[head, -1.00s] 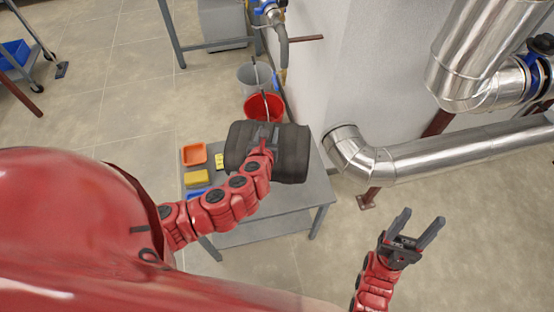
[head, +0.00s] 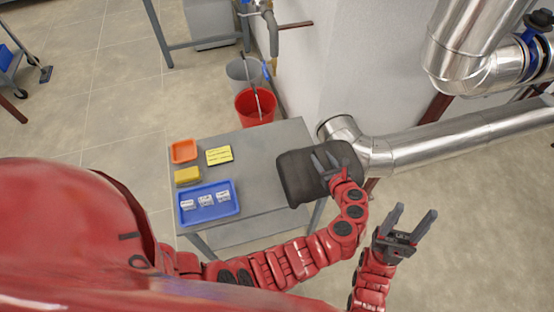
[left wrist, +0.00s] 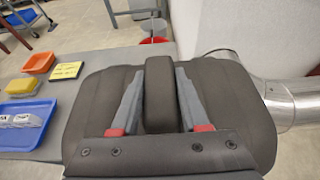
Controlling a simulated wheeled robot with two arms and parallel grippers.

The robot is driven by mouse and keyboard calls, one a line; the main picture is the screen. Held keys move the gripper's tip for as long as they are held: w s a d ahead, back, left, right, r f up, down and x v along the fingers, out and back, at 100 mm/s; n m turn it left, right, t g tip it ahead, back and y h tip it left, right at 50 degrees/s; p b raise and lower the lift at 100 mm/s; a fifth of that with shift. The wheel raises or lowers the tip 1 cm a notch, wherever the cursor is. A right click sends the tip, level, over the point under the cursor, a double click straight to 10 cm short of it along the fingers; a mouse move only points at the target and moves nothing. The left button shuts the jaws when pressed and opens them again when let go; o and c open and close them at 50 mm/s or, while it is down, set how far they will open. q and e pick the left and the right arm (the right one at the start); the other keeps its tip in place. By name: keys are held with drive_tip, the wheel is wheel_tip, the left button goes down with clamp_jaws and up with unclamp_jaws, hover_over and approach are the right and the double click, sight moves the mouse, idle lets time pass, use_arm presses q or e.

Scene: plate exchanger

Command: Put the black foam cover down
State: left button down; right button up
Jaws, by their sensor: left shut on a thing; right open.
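The black foam cover (head: 298,178) is at the right end of the grey table (head: 262,146) in the head view. My left gripper (head: 325,162) is shut on it. In the left wrist view the cover (left wrist: 92,100) fills the middle, with a raised strap between the two fingers of my left gripper (left wrist: 158,100). I cannot tell whether the cover touches the table top; its right part reaches past the table edge. My right gripper (head: 408,225) is open and empty, at the right of the table, above the floor.
On the table's left side are an orange tray (head: 184,152), a yellow sponge (head: 187,175), a yellow note (head: 218,155) and a blue tray (head: 225,207) with white labelled pieces. A red bucket (head: 246,107) stands behind the table. A silver pipe (head: 440,150) runs close to the cover. The table's middle is clear.

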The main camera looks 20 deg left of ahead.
use_arm(q)
drive_tip(key=w+a+f+b, duration=0.1)
drive_tip(key=a+f+b, duration=0.1)
drive_tip(key=a, duration=0.5)
drive_tip(key=w+a+f+b, duration=0.1)
drive_tip(key=a+f+b, duration=0.2)
drive_tip(key=a, duration=0.5)
drive_tip(key=shift+w+a+f, duration=0.2)
drive_tip(key=shift+w, duration=0.15)
drive_tip(key=shift+c, duration=2)
unclamp_jaws()
